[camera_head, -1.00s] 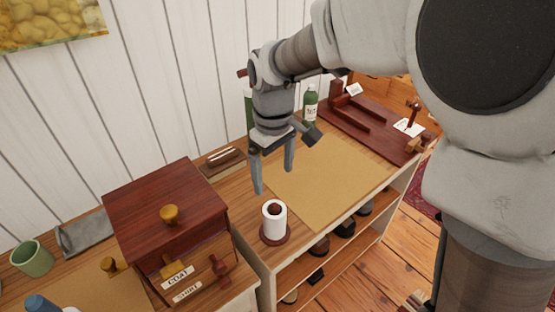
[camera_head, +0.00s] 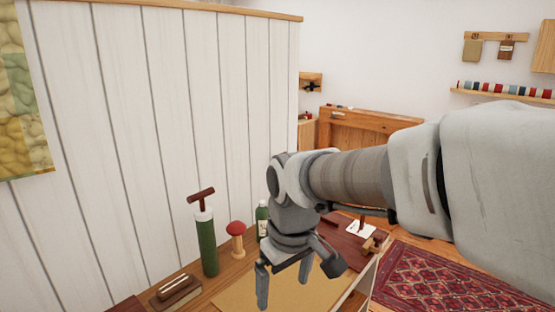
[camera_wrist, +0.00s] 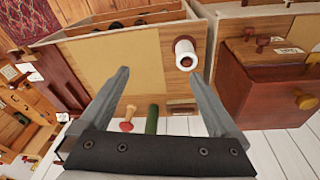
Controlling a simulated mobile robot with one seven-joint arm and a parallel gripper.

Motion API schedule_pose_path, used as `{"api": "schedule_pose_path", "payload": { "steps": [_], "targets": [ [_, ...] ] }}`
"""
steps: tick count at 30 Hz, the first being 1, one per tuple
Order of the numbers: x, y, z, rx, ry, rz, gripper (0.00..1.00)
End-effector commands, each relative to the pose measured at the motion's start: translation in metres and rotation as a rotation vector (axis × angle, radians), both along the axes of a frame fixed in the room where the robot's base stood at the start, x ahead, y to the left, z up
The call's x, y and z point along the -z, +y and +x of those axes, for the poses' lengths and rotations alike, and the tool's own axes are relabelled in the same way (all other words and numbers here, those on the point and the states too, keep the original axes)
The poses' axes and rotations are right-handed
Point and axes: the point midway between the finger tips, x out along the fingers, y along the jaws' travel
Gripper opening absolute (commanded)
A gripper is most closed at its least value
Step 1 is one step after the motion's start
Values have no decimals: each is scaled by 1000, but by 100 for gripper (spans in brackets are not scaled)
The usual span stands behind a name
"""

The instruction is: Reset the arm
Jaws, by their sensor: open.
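My gripper (camera_head: 284,282) is open and empty. In the head view it points down above the tan mat (camera_head: 235,292) on the wooden bench. In the wrist view my gripper (camera_wrist: 165,95) has its two fingers spread wide, with nothing between them but the bench and mat (camera_wrist: 118,62) beyond. The arm reaches in from the right of the head view.
A green pump (camera_head: 207,245), a red mushroom-shaped item (camera_head: 237,240) and a green bottle (camera_head: 262,218) stand along the wall. The wrist view shows a white roll (camera_wrist: 185,54) and a dark red box (camera_wrist: 260,92). A patterned rug (camera_head: 430,280) lies right.

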Motion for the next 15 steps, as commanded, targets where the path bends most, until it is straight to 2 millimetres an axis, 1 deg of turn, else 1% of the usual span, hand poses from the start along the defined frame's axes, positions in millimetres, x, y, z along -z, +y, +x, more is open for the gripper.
{"api": "schedule_pose_path", "payload": {
  "steps": [1,6,12,15],
  "targets": [
    [-13,-16,-8,54,-28,14,97],
    [-36,-60,-37,230,-106,56,97],
    [-51,-101,-75,430,-201,104,97],
    [-54,-115,-91,511,-241,124,97]
  ]
}}
